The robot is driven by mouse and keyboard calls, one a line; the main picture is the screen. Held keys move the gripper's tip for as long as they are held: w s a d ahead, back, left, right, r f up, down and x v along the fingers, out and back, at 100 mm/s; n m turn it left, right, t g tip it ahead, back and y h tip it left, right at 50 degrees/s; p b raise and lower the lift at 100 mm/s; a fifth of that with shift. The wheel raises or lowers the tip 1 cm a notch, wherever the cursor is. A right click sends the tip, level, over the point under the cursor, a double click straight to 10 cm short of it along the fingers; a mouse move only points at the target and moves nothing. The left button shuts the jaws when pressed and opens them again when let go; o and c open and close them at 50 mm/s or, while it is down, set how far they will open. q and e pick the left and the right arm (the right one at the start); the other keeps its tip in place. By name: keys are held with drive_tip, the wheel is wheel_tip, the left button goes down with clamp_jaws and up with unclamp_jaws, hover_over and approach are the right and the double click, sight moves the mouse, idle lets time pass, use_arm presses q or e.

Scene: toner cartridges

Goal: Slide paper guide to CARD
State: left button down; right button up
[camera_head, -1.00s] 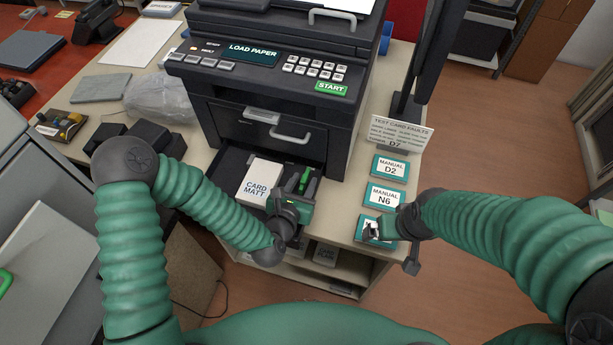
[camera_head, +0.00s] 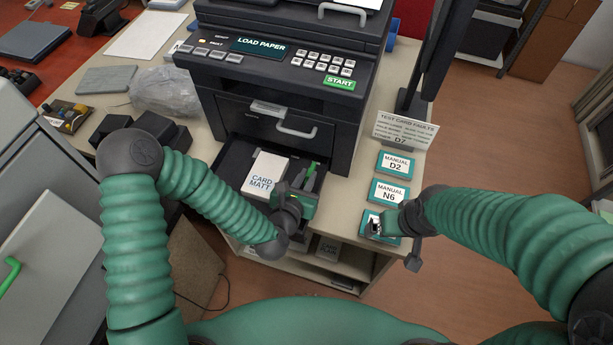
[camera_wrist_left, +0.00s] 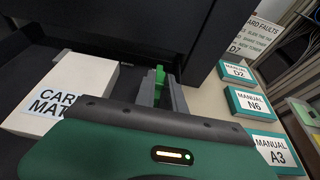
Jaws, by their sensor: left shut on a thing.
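The green paper guide (camera_head: 311,172) stands in the printer's open paper tray (camera_head: 232,163), to the right of a white stack of paper (camera_head: 265,170) marked CARD MATT. In the left wrist view the guide (camera_wrist_left: 160,74) shows at the fingertips, with the stack (camera_wrist_left: 65,92) to its left. My left gripper (camera_head: 305,184) is shut on the guide, with a visible gap to the stack. The gripper's housing hides the near part of the tray and any size marks. My right gripper (camera_head: 378,224) is over the lowest manual on the right; its finger gap is unclear.
The dark printer (camera_head: 270,105) stands behind the tray, its panel reading LOAD PAPER. A plastic bag (camera_head: 165,92) lies left of the printer.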

idle(0.8)
use_arm(q)
drive_tip(key=shift+w+a, duration=0.3)
drive_tip(key=shift+a, duration=0.6)
drive_tip(key=shift+w+a, duration=0.25)
drive_tip(key=shift+a, duration=0.6)
drive_tip(key=c, duration=1.4)
unclamp_jaws()
drive_tip(key=shift+d, duration=0.1)
drive_tip(key=shift+p, duration=0.35)
